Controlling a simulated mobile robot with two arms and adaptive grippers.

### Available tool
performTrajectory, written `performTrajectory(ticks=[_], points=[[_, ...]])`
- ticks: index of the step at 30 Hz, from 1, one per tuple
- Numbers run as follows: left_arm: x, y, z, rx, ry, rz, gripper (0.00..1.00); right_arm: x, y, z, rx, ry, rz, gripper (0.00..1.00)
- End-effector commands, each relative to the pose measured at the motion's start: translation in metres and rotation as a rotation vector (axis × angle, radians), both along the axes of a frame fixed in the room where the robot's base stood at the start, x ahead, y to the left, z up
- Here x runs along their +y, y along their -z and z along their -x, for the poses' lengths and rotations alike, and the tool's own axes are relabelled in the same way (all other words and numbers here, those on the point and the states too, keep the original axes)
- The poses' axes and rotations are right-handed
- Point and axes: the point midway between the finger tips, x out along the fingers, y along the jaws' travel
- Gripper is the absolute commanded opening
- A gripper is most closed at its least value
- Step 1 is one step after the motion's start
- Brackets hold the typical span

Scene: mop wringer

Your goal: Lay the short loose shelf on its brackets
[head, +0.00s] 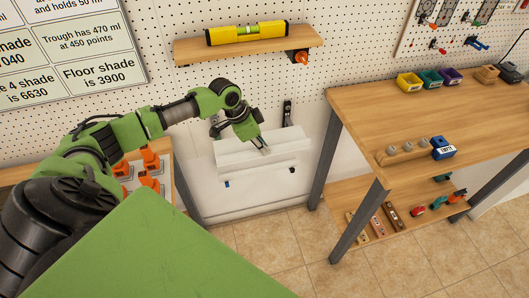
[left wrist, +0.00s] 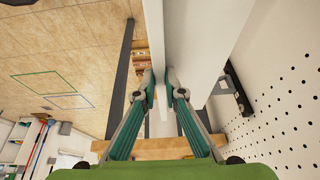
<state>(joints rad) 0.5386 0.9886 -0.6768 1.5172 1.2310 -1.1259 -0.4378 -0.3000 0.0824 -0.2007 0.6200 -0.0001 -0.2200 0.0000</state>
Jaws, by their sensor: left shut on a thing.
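The short loose shelf (head: 285,146) is a white board in front of the wall, below the wooden wall shelf. My left gripper (head: 264,149) is shut on its front part. In the left wrist view the fingers (left wrist: 162,88) pinch the edge of a white board (left wrist: 154,30), with a broad white surface (left wrist: 205,40) just to the right. A dark upright bracket-like piece (head: 287,112) is on the wall behind the board; it also shows in the left wrist view (left wrist: 238,90). I cannot tell whether the board touches a bracket. My right gripper is out of view.
A wooden wall shelf (head: 245,48) holding a yellow level (head: 246,33) is above. A wooden workbench (head: 430,105) with dark legs stands close on the right. Orange items (head: 149,160) are at the left. Tiled floor (head: 280,245) is clear in front.

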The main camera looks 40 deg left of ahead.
Motion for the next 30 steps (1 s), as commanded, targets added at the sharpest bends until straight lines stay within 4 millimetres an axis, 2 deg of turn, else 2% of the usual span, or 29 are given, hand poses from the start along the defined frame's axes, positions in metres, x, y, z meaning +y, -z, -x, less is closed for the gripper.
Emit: performTrajectory(ticks=[30], points=[[0.06, 0.0, -0.052, -0.003, -0.002, 0.001, 0.0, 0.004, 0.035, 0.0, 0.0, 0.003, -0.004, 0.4]])
